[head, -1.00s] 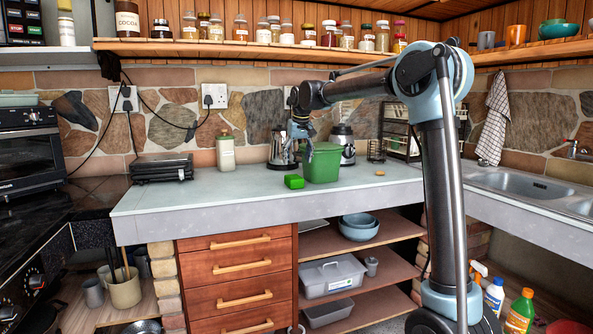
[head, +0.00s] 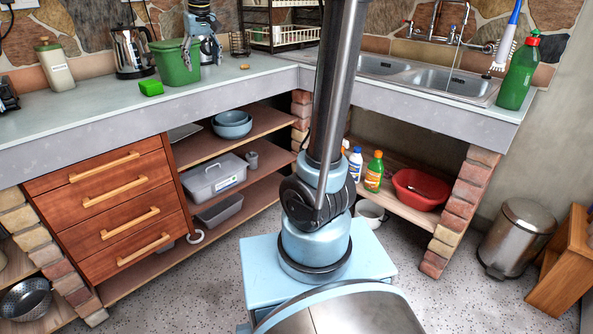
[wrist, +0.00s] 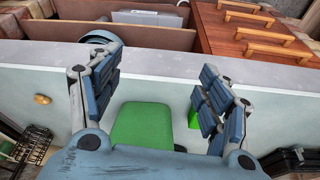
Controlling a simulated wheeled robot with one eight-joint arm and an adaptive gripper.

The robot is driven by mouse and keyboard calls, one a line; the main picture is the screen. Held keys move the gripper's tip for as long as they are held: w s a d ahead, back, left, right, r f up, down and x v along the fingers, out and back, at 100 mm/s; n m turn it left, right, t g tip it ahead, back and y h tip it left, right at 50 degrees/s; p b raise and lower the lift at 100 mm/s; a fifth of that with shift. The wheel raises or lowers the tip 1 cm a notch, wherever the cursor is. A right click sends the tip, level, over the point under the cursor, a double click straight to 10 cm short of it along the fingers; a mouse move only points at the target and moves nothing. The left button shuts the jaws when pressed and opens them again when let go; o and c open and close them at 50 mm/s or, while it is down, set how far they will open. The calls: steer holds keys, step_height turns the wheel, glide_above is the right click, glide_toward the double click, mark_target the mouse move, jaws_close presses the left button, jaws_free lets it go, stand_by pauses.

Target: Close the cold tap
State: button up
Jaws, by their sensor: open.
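The sink's tap set shows at the back right in the head view. It has a tall curved spout (head: 457,22), a left tap handle (head: 408,22) that looks reddish, and a right tap (head: 489,47) partly behind a brush. I cannot make out a cold mark or whether either tap is open. My gripper (head: 203,40) is far left of the taps, close to the green bin on the worktop. In the wrist view my gripper (wrist: 158,90) has its fingers spread wide and empty, with the green bin (wrist: 143,125) showing between them.
The double steel sink (head: 445,80) sits in the right worktop. A green bottle (head: 518,75) and a blue-white brush (head: 506,42) stand at its right end. A dish rack (head: 285,32) stands left of the sink. A steel pedal bin (head: 515,235) and a wooden stool (head: 565,265) are on the floor at right.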

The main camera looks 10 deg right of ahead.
steer(key=s+d+f+m, duration=0.1)
steer(key=s+d+f, duration=0.8)
steer(key=s, duration=0.3)
steer(key=s+d+f+m+h, duration=0.1)
steer(key=s+d+f+m, duration=0.1)
steer(key=s+d+f, duration=0.6)
steer(key=s+d, duration=0.4)
steer(key=shift+s+d+f, duration=0.25)
steer(key=shift+s+f, duration=0.1)
steer(key=shift+f, duration=0.05)
steer(key=shift+m+g, duration=0.3)
steer(key=shift+m, duration=0.4)
steer(key=s+d+f, duration=0.1)
steer(key=s+f, duration=0.1)
steer(key=f, duration=0.1)
steer(key=s+f, duration=0.3)
steer(key=s+d+f, duration=0.1)
steer(key=s+f, duration=0.1)
steer(key=shift+s+d+f, duration=0.3)
steer(key=shift+d+f, duration=0.05)
steer(key=shift+f, duration=0.05)
steer(key=shift+c, duration=1.1)
steer(key=shift+s+f, duration=0.15)
steer(key=c, duration=0.7)
steer(key=shift+c, duration=0.2)
